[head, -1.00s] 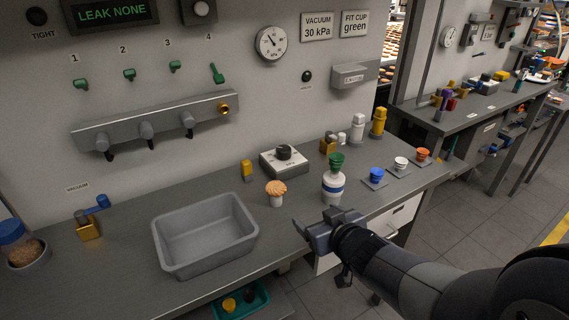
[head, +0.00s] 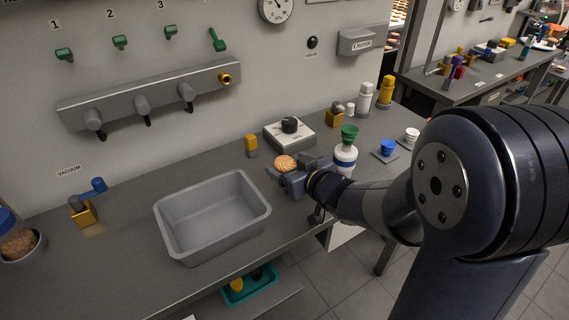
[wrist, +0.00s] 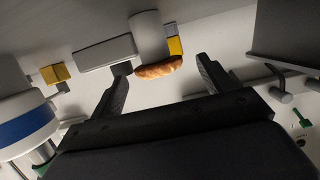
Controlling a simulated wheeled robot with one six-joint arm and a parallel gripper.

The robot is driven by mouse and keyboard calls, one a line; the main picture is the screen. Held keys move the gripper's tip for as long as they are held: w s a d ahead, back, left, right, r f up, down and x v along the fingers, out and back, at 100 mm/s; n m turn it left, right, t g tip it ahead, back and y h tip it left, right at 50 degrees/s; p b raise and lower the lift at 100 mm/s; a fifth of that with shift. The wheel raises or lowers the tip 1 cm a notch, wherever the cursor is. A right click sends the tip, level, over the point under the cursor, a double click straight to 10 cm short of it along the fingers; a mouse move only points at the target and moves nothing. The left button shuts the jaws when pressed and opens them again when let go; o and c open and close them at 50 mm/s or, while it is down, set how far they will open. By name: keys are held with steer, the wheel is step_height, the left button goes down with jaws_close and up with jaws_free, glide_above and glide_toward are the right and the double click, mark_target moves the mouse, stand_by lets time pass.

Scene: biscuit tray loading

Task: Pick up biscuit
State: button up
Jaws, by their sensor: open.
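The biscuit (head: 284,162) is round, golden brown and ridged. In the head view it sits just behind my gripper (head: 286,175), which hides what is under it. In the wrist view the biscuit (wrist: 158,69) appears edge-on against a pale round stand (wrist: 149,36), with the picture turned upside down. My gripper's two dark fingers (wrist: 162,74) are open, one to each side of the biscuit in that view. The biscuit looks a little beyond the fingertips, and I see no contact.
A grey empty bin (head: 212,250) stands left of my gripper on the bench. A white bottle with a blue band and green cup (head: 345,155) is close on the right. A dial box (head: 290,136) and yellow block (head: 251,146) stand behind.

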steer(key=shift+x, duration=1.35)
steer(key=shift+c, duration=0.3)
steer(key=c, duration=0.7)
